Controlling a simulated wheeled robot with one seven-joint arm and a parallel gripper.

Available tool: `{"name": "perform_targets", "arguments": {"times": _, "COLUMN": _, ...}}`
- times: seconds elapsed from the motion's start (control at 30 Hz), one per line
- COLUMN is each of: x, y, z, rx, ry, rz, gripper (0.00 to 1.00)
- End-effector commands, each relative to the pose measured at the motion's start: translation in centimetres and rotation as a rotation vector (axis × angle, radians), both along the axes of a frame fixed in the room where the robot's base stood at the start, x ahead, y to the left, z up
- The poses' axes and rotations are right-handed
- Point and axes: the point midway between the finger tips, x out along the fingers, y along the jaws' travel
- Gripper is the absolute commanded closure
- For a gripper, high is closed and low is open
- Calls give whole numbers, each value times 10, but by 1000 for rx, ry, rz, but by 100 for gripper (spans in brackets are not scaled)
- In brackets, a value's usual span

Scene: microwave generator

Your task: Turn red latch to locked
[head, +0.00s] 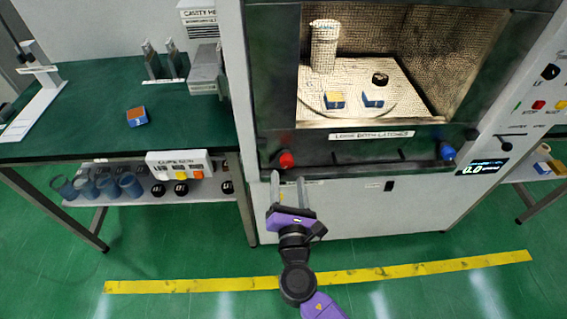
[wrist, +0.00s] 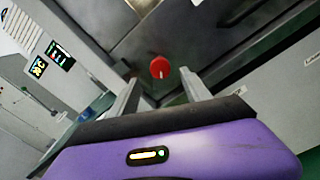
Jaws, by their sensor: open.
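The red latch (head: 286,159) is a round red knob at the lower left of the microwave's dark front, below the lit cavity. In the wrist view the red latch (wrist: 160,67) shows ahead, seen between the fingers, with a light mark at its lower edge. My gripper (head: 288,178) is purple with two grey fingers, open and empty. It is just below the red latch in the head view and appears apart from it. In the wrist view the gripper (wrist: 162,92) is open with its fingers on both sides of the knob's line of sight.
A blue latch (head: 446,151) is at the lower right of the same front. The cavity holds a cylinder (head: 325,46) and small blocks (head: 334,100) on a turntable. A green bench (head: 80,100) stands left, with cups (head: 107,186) on its shelf.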

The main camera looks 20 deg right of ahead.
Motion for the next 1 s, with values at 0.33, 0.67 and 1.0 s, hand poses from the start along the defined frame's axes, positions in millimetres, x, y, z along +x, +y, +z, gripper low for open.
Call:
{"name": "perform_targets", "arguments": {"times": 0.33, "x": 49, "y": -16, "z": 1, "rx": 5, "ry": -1, "rz": -1, "gripper": 44}}
{"name": "perform_targets", "arguments": {"times": 0.67, "x": 63, "y": -21, "z": 0, "rx": 6, "ry": 0, "rz": 1, "gripper": 44}}
{"name": "perform_targets", "arguments": {"times": 1.0, "x": 63, "y": -21, "z": 0, "rx": 6, "ry": 0, "rz": 1, "gripper": 83}}
